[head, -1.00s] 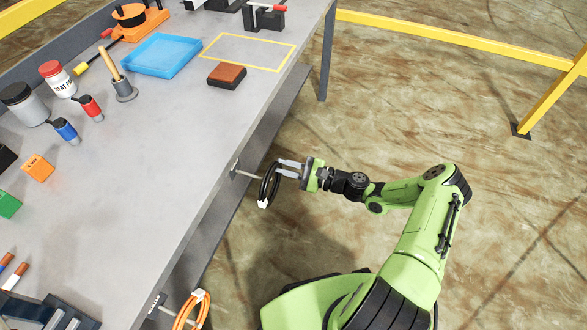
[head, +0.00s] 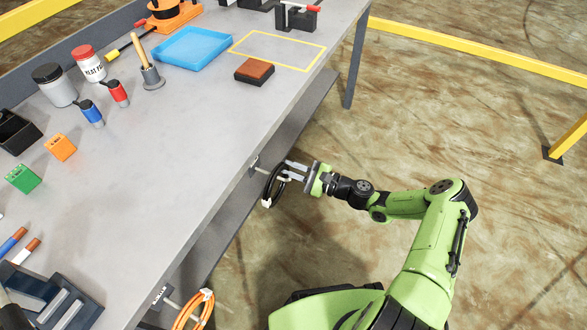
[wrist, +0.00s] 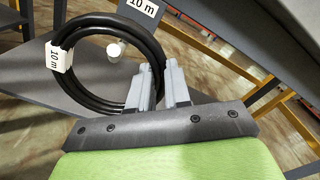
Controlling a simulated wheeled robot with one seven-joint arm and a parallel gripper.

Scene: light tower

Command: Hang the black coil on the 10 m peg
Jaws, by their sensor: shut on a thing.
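The black coil (head: 267,189) hangs from my gripper (head: 294,171) beside the bench's long edge. My gripper is shut on the coil's right side in the wrist view, where the coil (wrist: 100,21) is a ring with a white "10 m" tag (wrist: 60,57). The pale round end of the peg (wrist: 114,50) shows inside the ring's opening, below a "10 m" label (wrist: 142,6). In the head view the peg's mounting plate (head: 254,164) is on the bench edge, close to the coil. The coil partly hides the peg; I cannot tell how far it passes through.
An orange coil (head: 198,310) hangs on another labelled peg at the near end of the bench (head: 180,130). A lower shelf (head: 285,125) runs under the benchtop. Open floor (head: 450,110) lies to the right, with a yellow rail (head: 480,55) beyond.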

